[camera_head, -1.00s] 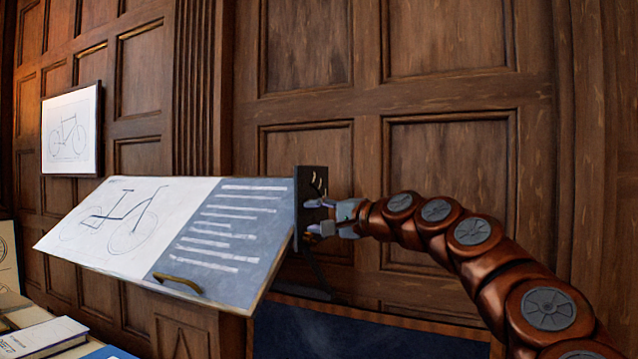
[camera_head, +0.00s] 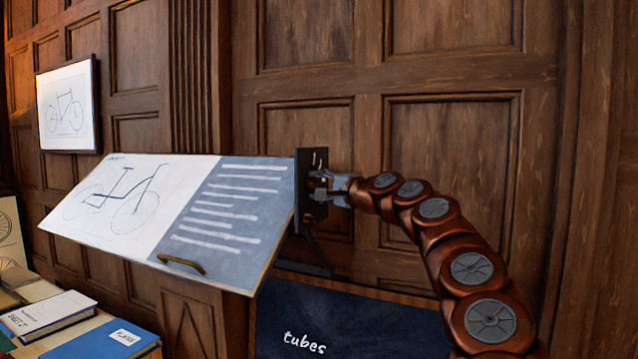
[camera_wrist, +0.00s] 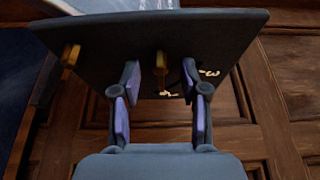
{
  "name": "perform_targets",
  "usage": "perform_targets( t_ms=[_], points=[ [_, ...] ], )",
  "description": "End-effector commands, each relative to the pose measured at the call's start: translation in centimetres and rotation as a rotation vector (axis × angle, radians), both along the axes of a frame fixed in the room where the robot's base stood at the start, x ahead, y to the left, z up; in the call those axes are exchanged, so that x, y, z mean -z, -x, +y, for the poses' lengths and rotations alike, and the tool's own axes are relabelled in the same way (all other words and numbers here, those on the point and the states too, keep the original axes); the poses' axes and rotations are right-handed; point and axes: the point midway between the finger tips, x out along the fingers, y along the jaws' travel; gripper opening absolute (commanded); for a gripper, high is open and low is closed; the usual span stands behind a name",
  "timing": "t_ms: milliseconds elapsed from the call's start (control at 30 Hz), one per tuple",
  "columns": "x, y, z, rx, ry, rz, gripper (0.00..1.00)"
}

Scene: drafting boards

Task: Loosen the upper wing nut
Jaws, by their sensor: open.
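A dark upright plate (camera_head: 306,212) stands at the right edge of the tilted drafting board (camera_head: 225,215). In the wrist view the plate (camera_wrist: 110,42) bears two brass wing nuts and pale scale marks. One wing nut (camera_wrist: 160,66) lies between the fingertips of my gripper (camera_wrist: 160,80); by the marks beside it, it appears to be the upper one. The other wing nut (camera_wrist: 70,60) is to the left, outside the fingers. My gripper is open, with a gap visible on both sides of the nut. In the head view my gripper (camera_head: 322,188) is at the plate and partly hides it.
Books (camera_head: 48,313) and a blue folder (camera_head: 108,341) lie on a surface at lower left. A navy bin front marked "tubes" (camera_head: 350,325) is below the plate. A panelled wooden wall (camera_head: 450,150) is close behind. A framed bicycle drawing (camera_head: 68,107) hangs at left.

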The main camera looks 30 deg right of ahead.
Motion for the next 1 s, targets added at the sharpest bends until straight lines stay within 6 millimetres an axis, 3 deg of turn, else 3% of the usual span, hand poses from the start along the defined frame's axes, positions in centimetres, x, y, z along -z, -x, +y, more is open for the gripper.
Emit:
perform_targets(
  t_ms=[333, 733, 1000],
  points=[
    [-0.02, -0.21, 0.05, 0.0, 0.0, -0.001, 0.43],
    [-0.02, -0.18, 0.0, 0.001, 0.0, -0.001, 0.01],
    [0.03, -0.18, -0.01, 0.001, 0.002, -0.002, 0.0]
  ],
)
